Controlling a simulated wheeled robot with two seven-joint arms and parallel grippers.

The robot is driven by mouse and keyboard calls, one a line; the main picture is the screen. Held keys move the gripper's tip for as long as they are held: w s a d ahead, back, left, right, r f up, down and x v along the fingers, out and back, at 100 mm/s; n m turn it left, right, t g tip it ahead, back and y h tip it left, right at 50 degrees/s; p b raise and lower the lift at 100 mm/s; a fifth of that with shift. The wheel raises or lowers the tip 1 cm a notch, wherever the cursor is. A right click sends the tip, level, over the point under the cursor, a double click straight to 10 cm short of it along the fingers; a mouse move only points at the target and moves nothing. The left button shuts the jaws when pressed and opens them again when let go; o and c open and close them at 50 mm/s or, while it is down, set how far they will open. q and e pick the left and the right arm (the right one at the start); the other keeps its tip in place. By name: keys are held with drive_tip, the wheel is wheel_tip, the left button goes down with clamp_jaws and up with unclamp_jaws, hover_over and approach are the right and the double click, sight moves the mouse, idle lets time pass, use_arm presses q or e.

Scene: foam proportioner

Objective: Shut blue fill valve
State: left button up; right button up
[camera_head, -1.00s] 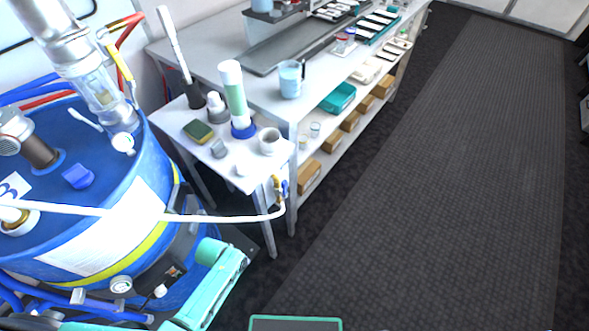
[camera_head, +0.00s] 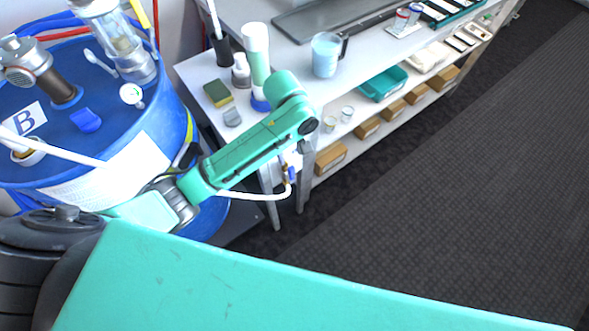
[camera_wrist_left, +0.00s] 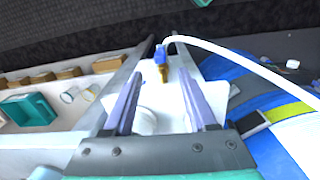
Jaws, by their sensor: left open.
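The fill valve has a blue handle (camera_head: 292,174) on a brass fitting, at the end of a white hose (camera_head: 250,194) by the side table's edge. In the left wrist view, the blue handle (camera_wrist_left: 155,51) lies across the brass body (camera_wrist_left: 163,70). My left gripper (camera_wrist_left: 160,63) is open, its two fingers pointing toward the valve, which shows between and beyond their tips. I cannot tell whether they touch it. In the head view, my left arm reaches over the side table and hides most of the fingers. My right gripper is not in view.
A blue drum (camera_head: 60,165) stands at left, the white hose crossing in front. The side table (camera_head: 190,72) holds a sponge (camera_head: 218,93) and bottles. A long bench (camera_head: 305,62) with a blue-filled jug (camera_head: 325,55) stands behind. The dark floor (camera_head: 430,190) at right is clear.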

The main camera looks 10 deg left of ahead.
sight(291, 174)
use_arm(q)
drive_tip(key=shift+w+d+n+y, duration=0.15)
drive_tip(key=shift+w+n+y, duration=0.15)
drive_tip(key=shift+w+n, duration=0.15)
drive_tip(key=f, duration=1.4)
drive_tip(key=shift+s+b, duration=0.2)
drive_tip(key=shift+b, duration=0.1)
drive_tip(key=shift+r, duration=0.1)
clamp_jaws()
